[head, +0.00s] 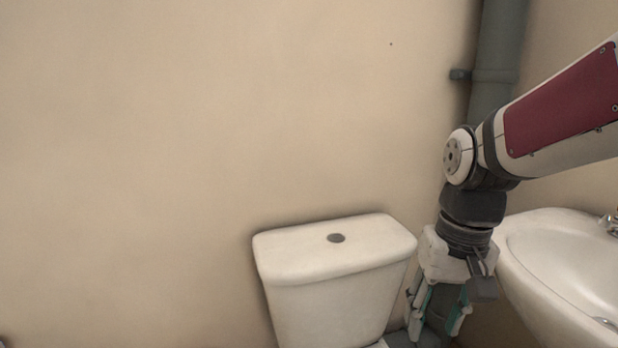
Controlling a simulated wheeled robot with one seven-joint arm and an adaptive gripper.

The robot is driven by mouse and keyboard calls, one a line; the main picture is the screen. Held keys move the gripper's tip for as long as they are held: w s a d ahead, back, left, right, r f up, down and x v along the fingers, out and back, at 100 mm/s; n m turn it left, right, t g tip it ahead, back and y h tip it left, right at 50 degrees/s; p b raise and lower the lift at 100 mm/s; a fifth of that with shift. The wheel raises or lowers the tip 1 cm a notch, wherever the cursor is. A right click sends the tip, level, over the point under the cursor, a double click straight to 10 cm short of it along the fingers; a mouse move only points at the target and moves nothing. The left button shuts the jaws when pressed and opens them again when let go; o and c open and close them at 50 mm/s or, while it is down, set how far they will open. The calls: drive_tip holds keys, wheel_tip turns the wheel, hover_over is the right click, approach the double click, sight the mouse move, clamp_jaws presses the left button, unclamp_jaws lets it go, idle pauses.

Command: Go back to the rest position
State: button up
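My gripper (437,327) points down in the gap between the toilet cistern (325,300) and the washbasin (560,265). Its two teal-lined fingers are spread apart and I see nothing held between them. My arm comes in from the right edge and bends down at the wrist. The fingertips reach close to the bottom of the picture, in front of dark grey pipework, and whether they touch anything cannot be told.
A thick grey pipe (497,45) runs down the wall behind my arm. The white cistern has a round button (336,238) on its lid. A tap (610,222) stands at the basin's right. The wall area (150,150) at left and centre is clear.

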drive_tip(key=s+r+n, duration=0.1)
drive_tip(key=s+r, duration=0.2)
drive_tip(key=s, duration=1.8)
wheel_tip(320, 180, up, 28)
drive_tip(key=d+t+p, duration=0.1)
drive_tip(key=t+p, duration=0.3)
drive_tip(key=p, duration=2.3)
drive_tip(key=shift+d+r+h, duration=0.15)
drive_tip(key=shift+r+h, duration=0.1)
drive_tip(key=shift+h, duration=0.05)
